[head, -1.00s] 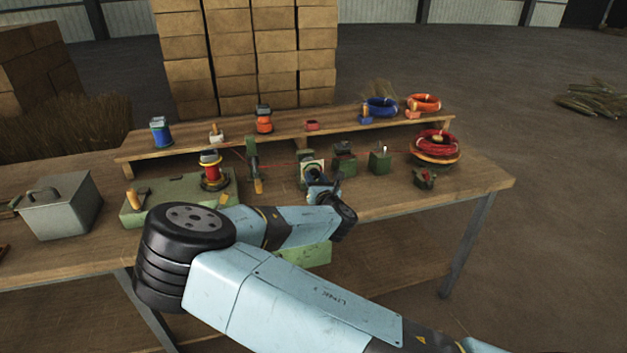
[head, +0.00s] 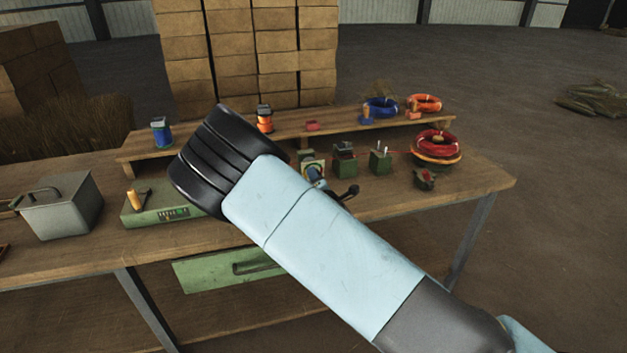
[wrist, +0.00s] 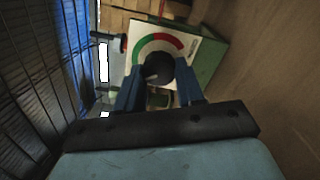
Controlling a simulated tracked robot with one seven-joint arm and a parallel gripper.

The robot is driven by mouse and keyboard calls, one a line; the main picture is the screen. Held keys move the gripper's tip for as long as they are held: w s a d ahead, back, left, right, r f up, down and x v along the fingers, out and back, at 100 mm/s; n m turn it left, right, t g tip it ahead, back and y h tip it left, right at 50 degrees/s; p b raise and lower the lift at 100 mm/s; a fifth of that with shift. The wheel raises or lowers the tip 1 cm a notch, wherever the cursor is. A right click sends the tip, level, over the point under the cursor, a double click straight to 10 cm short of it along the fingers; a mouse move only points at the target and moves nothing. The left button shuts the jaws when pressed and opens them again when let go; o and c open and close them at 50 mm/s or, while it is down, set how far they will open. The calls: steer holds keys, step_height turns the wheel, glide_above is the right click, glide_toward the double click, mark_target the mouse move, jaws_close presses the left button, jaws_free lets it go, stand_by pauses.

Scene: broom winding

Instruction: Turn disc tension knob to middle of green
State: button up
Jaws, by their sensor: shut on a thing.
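The disc tension knob (wrist: 158,69) is a round black knob in front of a white dial plate (wrist: 187,44). The dial carries an arc, green on the left and red on the right in the wrist view. My gripper (wrist: 158,80) has its two blue fingers on either side of the knob and is shut on it. The knob's pointer cannot be made out. In the head view the dial plate (head: 310,156) shows only in part behind my gripper (head: 315,175), and my arm hides much of the bench to its left.
The dial sits on a green box (wrist: 209,61). To its right on the bench (head: 470,185) stand small green devices (head: 344,160) and a red wire coil (head: 437,142). A raised shelf (head: 340,128) runs behind. A grey metal box (head: 62,207) is at left.

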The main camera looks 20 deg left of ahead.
steer(key=m, duration=0.5)
steer(key=shift+d, duration=0.1)
steer(key=shift+f+m, duration=0.15)
steer(key=shift+m, duration=0.75)
steer(key=shift+s, duration=0.1)
steer(key=o, duration=1)
steer(key=shift+o, duration=0.2)
steer(key=v, duration=1.3)
steer(key=shift+s, duration=0.3)
steer(key=shift+d, duration=0.15)
